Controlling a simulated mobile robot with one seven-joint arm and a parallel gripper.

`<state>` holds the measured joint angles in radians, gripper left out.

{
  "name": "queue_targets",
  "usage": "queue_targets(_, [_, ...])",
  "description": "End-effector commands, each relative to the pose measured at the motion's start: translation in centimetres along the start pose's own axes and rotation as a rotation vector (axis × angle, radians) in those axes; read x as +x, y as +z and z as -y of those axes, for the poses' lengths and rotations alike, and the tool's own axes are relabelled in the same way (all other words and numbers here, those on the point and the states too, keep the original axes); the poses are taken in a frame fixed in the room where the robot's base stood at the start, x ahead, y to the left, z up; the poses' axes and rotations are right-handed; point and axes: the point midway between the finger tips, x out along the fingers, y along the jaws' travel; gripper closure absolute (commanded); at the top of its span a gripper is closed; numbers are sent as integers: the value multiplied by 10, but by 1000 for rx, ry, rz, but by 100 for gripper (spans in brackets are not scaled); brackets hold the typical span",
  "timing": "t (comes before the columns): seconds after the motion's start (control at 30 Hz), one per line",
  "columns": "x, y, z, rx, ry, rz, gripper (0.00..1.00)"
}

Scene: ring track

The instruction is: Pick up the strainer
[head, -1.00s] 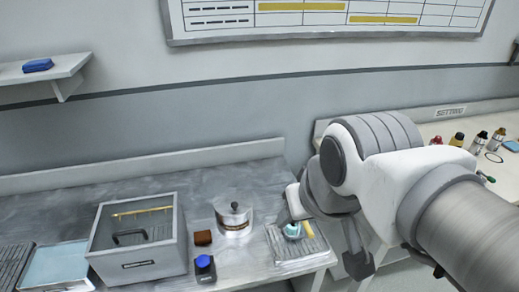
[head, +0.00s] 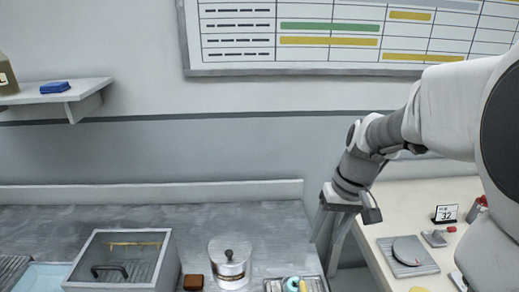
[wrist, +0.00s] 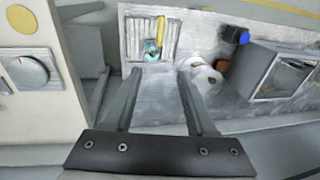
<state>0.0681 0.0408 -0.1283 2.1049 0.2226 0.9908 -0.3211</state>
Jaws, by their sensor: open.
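No thing is clearly recognisable as a strainer. A small teal round item (head: 292,284) with a yellow piece beside it lies on a ribbed rack (head: 315,286) at the bench's right end, cut by the lower edge of the head view. This teal item (wrist: 151,50) also shows in the wrist view, lying on the rack (wrist: 137,38) just beyond my fingertips; whether it is the strainer I cannot tell. My gripper (wrist: 159,74) is open and empty, apart from the teal item. In the head view my gripper (head: 322,256) points down beside the bench's right end.
A lidded metal pot (head: 229,262) stands left of the rack, with a brown block (head: 193,282) beside it. A box with a clear lid (head: 120,258) stands farther left. A second, cream-coloured table (head: 420,205) is at the right, across a gap. The bench behind the pot is clear.

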Motion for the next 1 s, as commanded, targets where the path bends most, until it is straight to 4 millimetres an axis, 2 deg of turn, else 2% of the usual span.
queue_targets(0.03, [9,-4,-4,4,-7,18,43])
queue_targets(0.13, [18,-10,-9,7,-16,38,43])
queue_targets(0.37, [40,-13,-12,9,-24,56,43])
queue_targets(0.8, [130,-8,-9,8,-23,55,43])
queue_targets(1.0, [146,-7,-8,8,-23,52,43])
